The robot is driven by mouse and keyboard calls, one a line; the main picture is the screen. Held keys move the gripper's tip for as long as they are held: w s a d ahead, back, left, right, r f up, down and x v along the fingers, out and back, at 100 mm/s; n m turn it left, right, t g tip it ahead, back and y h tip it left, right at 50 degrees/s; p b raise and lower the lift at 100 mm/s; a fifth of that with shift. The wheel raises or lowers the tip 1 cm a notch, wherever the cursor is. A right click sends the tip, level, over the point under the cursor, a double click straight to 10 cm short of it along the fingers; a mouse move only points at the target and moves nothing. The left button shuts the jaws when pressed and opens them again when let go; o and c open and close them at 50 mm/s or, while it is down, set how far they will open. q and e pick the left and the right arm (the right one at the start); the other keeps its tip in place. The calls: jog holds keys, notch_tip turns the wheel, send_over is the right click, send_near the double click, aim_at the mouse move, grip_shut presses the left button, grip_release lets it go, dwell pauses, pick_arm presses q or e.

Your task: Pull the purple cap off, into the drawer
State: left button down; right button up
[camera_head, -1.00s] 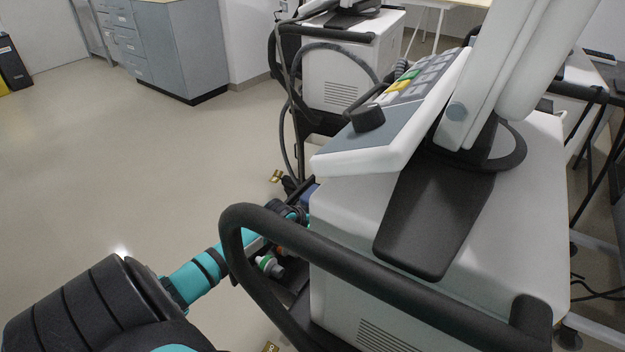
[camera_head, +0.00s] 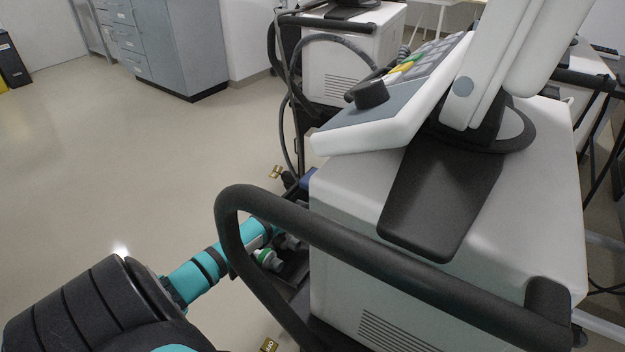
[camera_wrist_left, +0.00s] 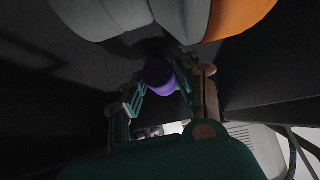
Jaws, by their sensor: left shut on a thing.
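The purple cap (camera_wrist_left: 160,77) is between the fingers of my left gripper (camera_wrist_left: 166,90) in the left wrist view, and the gripper is shut on it. Large grey and orange round parts fill the top of that view, close to the cap; whether the cap touches any of them I cannot tell. I cannot make out the drawer in either view. My right gripper is not in view.
A second ventilator (camera_head: 350,55) stands behind. A grey cabinet (camera_head: 170,45) stands at the back left. The floor (camera_head: 120,160) on the left is clear.

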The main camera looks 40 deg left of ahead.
pick_arm(q)
jog(key=c, duration=0.9)
grip_release()
jog(key=shift+s+r, duration=0.1)
